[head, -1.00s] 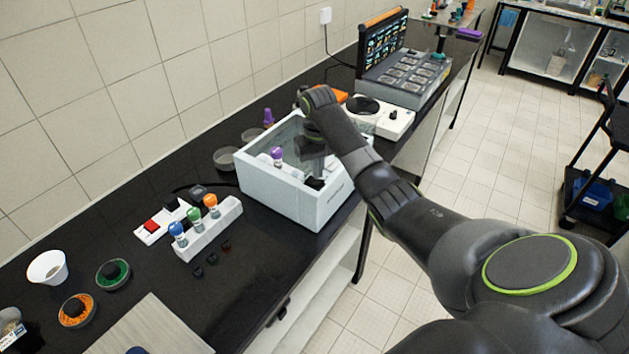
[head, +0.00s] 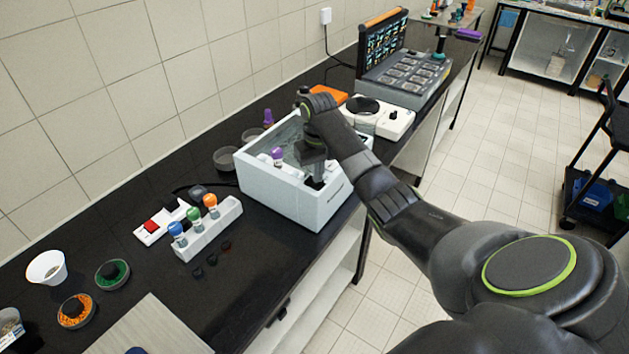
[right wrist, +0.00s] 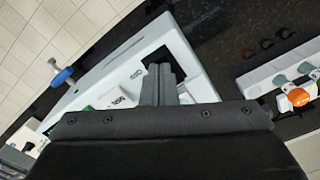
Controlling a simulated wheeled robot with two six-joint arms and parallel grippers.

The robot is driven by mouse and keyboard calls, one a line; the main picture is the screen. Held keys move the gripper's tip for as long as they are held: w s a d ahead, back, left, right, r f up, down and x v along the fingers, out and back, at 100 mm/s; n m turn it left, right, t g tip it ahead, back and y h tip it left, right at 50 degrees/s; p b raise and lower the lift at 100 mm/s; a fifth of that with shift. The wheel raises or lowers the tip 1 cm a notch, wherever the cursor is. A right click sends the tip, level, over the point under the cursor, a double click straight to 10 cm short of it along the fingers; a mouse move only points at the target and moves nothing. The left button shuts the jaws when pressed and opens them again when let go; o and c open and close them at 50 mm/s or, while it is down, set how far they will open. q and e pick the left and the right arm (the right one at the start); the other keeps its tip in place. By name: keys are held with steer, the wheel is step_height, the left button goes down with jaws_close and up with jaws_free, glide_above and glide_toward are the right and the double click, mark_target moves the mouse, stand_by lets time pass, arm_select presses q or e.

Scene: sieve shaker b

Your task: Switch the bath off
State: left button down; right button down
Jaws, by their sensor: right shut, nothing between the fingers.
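The bath (head: 290,204) is a white open-topped box on the black bench. A black switch-like part (right wrist: 155,57) sits on its white top panel in the right wrist view, beside a small printed mark. My right gripper (head: 315,178) points down over the near right part of the bath, its jaws shut and empty. In the right wrist view the fingertips (right wrist: 160,72) overlap the black part; I cannot tell whether they touch it. The switch's position is hidden. A purple-capped tube (head: 277,157) stands in the bath. My left gripper is not in view.
A white rack (head: 210,232) with blue, green and orange capped tubes stands left of the bath. A white block with a red switch (head: 151,226) lies behind it. A white device with a dark round plate (head: 363,105) stands to the right.

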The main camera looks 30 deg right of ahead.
steer(key=shift+f, duration=0.25)
steer(key=shift+r+p, duration=0.55)
steer(key=shift+r, duration=3)
